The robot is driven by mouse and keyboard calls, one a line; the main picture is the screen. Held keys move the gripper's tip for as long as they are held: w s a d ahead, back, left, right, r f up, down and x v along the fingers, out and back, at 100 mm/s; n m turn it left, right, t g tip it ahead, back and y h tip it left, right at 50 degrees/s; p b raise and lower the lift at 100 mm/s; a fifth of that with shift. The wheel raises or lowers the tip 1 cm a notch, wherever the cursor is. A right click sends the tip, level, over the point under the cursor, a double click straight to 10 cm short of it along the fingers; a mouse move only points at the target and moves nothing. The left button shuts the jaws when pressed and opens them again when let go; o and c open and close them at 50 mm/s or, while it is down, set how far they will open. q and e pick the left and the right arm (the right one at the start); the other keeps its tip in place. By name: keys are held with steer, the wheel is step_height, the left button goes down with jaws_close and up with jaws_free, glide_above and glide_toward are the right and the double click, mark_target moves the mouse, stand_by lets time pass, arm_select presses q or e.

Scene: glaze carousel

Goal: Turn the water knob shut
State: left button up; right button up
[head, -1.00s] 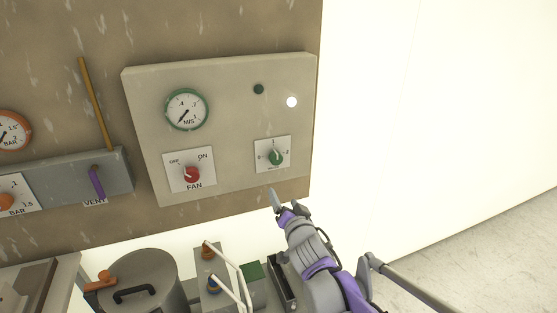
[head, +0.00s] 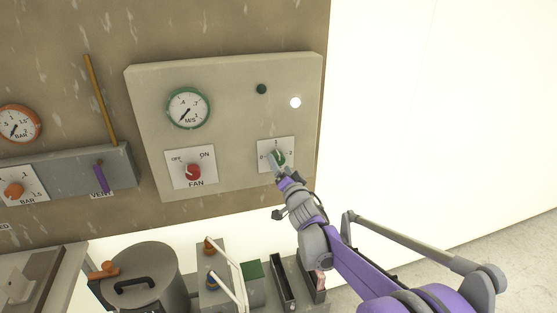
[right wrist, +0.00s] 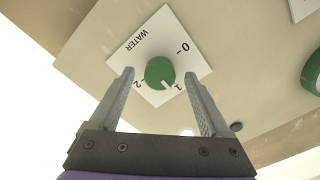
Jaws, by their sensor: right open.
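The water knob (right wrist: 160,73) is green with a white pointer mark. It sits on a white plate (right wrist: 142,50) marked WATER, with 0, 1 and 2. In the right wrist view its pointer is near the 1. In the head view the knob (head: 280,157) is partly hidden by my right gripper (head: 277,165). My right gripper is open in the right wrist view (right wrist: 160,85), with one finger on each side of the knob, apart from it. I cannot tell how deep the fingertips reach. My left gripper is not in view.
The panel (head: 235,80) also carries a red FAN knob (head: 193,172), a green-rimmed gauge (head: 188,108), a dark green button (head: 262,89) and a white light (head: 295,102). A lidded grey pot (head: 140,275) stands below left. White rods (head: 228,280) rise below the panel.

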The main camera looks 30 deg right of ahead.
steer(key=shift+x, duration=1.35)
steer(key=shift+c, duration=0.3)
jaws_close()
